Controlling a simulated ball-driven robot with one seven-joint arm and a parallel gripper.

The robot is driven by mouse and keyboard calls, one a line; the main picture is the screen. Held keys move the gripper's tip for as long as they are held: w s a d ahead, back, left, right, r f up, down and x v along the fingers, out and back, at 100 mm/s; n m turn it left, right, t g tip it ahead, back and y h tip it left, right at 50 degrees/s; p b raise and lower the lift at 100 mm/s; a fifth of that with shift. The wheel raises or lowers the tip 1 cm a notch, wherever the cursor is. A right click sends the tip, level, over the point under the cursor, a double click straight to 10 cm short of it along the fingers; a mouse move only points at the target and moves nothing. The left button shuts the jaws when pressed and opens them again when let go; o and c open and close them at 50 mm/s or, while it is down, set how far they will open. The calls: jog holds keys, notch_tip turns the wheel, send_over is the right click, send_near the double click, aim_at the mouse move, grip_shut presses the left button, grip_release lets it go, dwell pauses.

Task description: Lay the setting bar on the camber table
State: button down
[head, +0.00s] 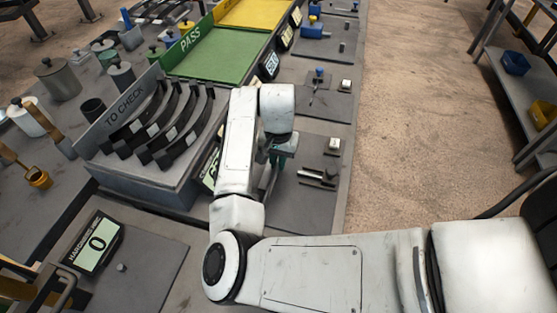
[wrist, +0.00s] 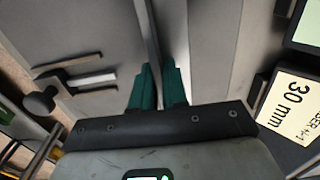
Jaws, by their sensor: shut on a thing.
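My gripper (head: 278,158) is low over the grey bench, right of the rack of dark curved springs. Its green fingers (wrist: 158,88) are shut on a thin upright grey strip (wrist: 149,38), which I take to be the setting bar. The bar runs away from the fingers in the wrist view; my arm hides most of it in the head view. Beneath lies a grey plate (head: 300,208), apparently the camber table, with a small pronged metal fixture (head: 318,177). I cannot tell whether the bar touches the plate.
The "TO CHECK" rack (head: 163,178) holds several springs. A card (wrist: 292,108) reading "30 mm" stands right of the fingers in the wrist view. A green PASS tray (head: 218,55) and a yellow tray (head: 256,14) lie farther back. Open floor (head: 410,130) lies right of the bench.

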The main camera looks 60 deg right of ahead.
jog(key=shift+w+a, duration=0.25)
jog(key=shift+w, duration=0.45)
dwell(0.7)
jog(key=shift+f, duration=0.1)
dwell(0.3)
jog(key=c, duration=1.1)
grip_release()
jog(key=shift+o, duration=0.4)
jog(key=shift+f, duration=0.15)
jog(key=o, duration=0.4)
jog(key=shift+o, duration=0.2)
notch_tip(320, 180, up, 8)
jog(key=p, duration=0.7)
